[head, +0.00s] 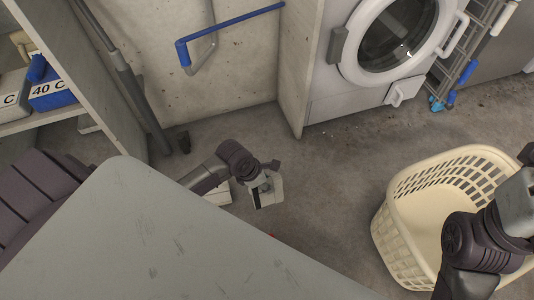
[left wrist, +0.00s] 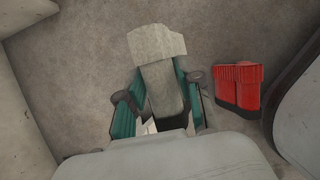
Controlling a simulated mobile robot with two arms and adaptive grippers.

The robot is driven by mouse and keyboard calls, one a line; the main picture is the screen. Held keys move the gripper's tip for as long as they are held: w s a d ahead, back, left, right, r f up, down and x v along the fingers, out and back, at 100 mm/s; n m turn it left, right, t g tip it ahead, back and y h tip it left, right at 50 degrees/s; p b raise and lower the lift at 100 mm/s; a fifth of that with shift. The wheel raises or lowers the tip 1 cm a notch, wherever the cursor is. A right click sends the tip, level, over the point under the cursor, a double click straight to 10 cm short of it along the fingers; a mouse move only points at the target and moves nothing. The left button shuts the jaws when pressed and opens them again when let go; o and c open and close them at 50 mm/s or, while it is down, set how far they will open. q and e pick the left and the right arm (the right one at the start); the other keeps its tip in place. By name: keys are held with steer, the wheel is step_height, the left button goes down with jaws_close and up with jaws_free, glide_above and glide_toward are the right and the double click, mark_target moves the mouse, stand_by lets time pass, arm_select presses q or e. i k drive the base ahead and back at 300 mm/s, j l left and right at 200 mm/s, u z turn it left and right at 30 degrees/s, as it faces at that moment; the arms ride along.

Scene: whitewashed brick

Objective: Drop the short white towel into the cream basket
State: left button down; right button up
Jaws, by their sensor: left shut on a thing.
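The short white towel (head: 268,195) hangs from my left gripper (head: 262,180), low over the concrete floor just past the grey slab's edge. In the left wrist view the towel (left wrist: 157,44) is a pale grey-white strip between the fingers of the left gripper (left wrist: 160,95), which is shut on it. The cream basket (head: 398,240), a slatted laundry basket, stands on the floor at the right, well apart from the towel. Its visible inside looks empty. My right arm covers its right part, and the right gripper is not seen.
A grey slab (head: 150,245) fills the lower left. A washing machine (head: 350,75) and a folded drying rack (head: 465,55) stand at the back. A red object (left wrist: 239,88) lies right of the gripper in the left wrist view. Floor between towel and basket looks clear.

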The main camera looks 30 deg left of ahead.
mark_target(432, 228)
steer(key=z, duration=1.05)
